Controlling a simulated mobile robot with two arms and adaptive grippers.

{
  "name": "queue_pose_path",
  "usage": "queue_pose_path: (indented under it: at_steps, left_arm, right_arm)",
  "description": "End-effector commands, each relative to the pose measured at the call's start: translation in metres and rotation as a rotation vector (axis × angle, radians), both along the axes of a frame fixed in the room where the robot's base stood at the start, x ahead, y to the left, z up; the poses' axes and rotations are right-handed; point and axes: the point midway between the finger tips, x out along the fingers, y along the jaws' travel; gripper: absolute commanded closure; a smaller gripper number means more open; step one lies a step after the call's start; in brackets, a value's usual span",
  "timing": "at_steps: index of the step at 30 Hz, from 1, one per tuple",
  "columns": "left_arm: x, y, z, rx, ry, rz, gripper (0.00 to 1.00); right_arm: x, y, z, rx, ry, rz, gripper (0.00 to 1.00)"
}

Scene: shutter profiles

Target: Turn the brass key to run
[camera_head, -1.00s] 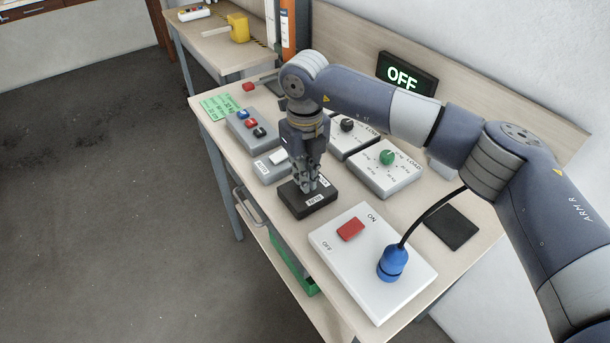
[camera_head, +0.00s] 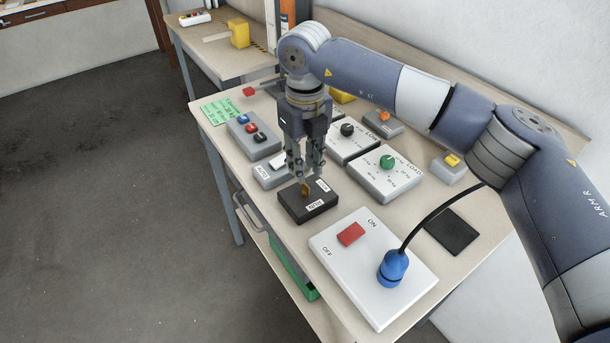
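The brass key (camera_head: 305,190) stands in a small black box (camera_head: 303,211) on the workbench. The box has one white label at its front edge and another at its right side. The lettering is too small to read surely, and I cannot tell exactly which label the key points to. My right gripper (camera_head: 307,178) is directly above the key with its fingers apart. The fingers seem clear of the key, with the key's head showing below them. My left gripper is not in view.
A white panel (camera_head: 337,283) with a red switch (camera_head: 351,234) and blue plug (camera_head: 393,267) is in front. The LOAD box (camera_head: 385,181) is to the right, a button box (camera_head: 253,137) behind left. My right arm crosses the back of the bench.

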Motion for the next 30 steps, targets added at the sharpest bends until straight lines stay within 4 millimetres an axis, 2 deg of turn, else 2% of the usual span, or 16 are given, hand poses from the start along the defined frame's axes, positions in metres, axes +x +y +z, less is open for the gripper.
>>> queue_pose_path:
  at_steps: [3, 9, 15, 26, 30]
  left_arm:
    - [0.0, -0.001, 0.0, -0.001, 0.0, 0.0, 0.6]
    - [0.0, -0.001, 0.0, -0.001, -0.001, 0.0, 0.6]
    - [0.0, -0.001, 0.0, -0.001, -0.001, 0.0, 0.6]
    - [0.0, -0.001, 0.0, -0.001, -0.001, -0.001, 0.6]
    - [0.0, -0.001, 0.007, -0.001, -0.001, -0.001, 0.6]
  right_arm:
    - [0.001, 0.0, 0.027, 0.0, -0.004, -0.001, 0.76]
    - [0.001, 0.0, 0.057, 0.001, -0.002, -0.002, 0.76]
    - [0.0, 0.0, 0.068, 0.0, 0.0, -0.001, 0.76]
    - [0.0, 0.0, 0.068, 0.0, 0.0, -0.001, 0.76]
    - [0.0, 0.0, 0.075, 0.001, -0.001, -0.001, 0.76]
